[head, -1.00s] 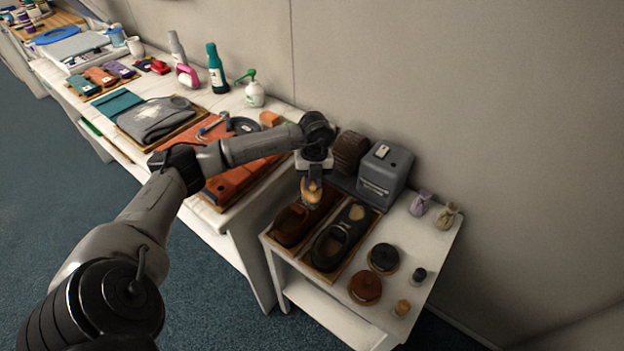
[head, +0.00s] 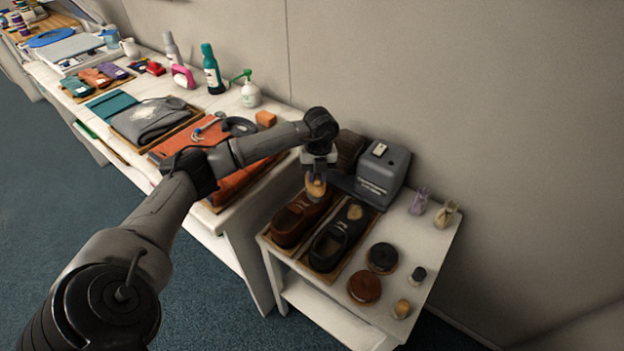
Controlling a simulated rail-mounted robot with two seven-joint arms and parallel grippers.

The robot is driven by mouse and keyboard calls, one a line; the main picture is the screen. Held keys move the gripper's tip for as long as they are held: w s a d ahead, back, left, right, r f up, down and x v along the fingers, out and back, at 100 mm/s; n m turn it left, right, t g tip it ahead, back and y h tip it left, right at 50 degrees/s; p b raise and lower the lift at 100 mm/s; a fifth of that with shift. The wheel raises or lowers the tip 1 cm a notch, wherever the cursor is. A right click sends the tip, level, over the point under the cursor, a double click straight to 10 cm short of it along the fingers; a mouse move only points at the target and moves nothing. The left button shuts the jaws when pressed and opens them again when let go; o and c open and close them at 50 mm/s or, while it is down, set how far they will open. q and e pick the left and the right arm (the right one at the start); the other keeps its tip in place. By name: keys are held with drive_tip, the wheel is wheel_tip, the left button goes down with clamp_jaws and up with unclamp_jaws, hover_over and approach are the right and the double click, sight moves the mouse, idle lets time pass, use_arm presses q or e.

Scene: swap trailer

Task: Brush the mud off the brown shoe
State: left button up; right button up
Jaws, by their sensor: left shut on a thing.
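My left gripper (head: 316,178) points down over the brown shoe's far end. It is shut on a brush with a light wooden body (head: 315,188). The brush is at or just above the shoe; I cannot tell if it touches. Its bristles and the shoe's toe are largely hidden, so mud there cannot be made out. My right gripper is not in view.
Behind the shoes stand a grey machine (head: 384,172) and a dark brown roller (head: 349,150). A black tin (head: 382,257), a brown tin (head: 364,287) and small bottles sit at the right. A longer white table (head: 225,108) with folded clothes and bottles is at the left.

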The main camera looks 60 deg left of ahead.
sight(309, 187)
use_arm(q)
drive_tip(key=shift+w+a+f+b, duration=0.1)
drive_tip(key=shift+w+a+b, duration=0.15)
drive_tip(key=shift+w, duration=0.5)
drive_tip(key=shift+w+a+f+b, duration=0.2)
drive_tip(key=shift+w+a, duration=0.15)
drive_tip(key=shift+w, duration=0.35)
drive_tip(key=shift+w+a+f+b, duration=0.1)
drive_tip(key=shift+w+a+b, duration=0.15)
drive_tip(key=shift+w, duration=0.5)
drive_tip(key=shift+s+f, duration=0.1)
drive_tip(key=shift+s+d+p, duration=0.15)
drive_tip(key=shift+s+p, duration=0.4)
drive_tip(key=shift+p, duration=0.2)
drive_tip(key=shift+s+d+p, duration=0.3)
drive_tip(key=shift+s+p, duration=0.1)
drive_tip(key=shift+s, duration=0.25)
drive_tip(key=shift+s+d+p, duration=0.3)
drive_tip(key=shift+s+p, duration=0.05)
drive_tip(key=shift+s, duration=0.3)
drive_tip(key=shift+s+d+r+p, duration=0.2)
drive_tip(key=shift+s+d+p, duration=0.1)
drive_tip(key=shift+s+p, duration=0.35)
drive_tip(key=shift+s+d+p, duration=0.3)
drive_tip(key=shift+s+d, duration=0.05)
drive_tip(key=shift+s, duration=0.55)
drive_tip(key=shift+s+d+f, duration=0.15)
drive_tip(key=shift+s, duration=0.1)
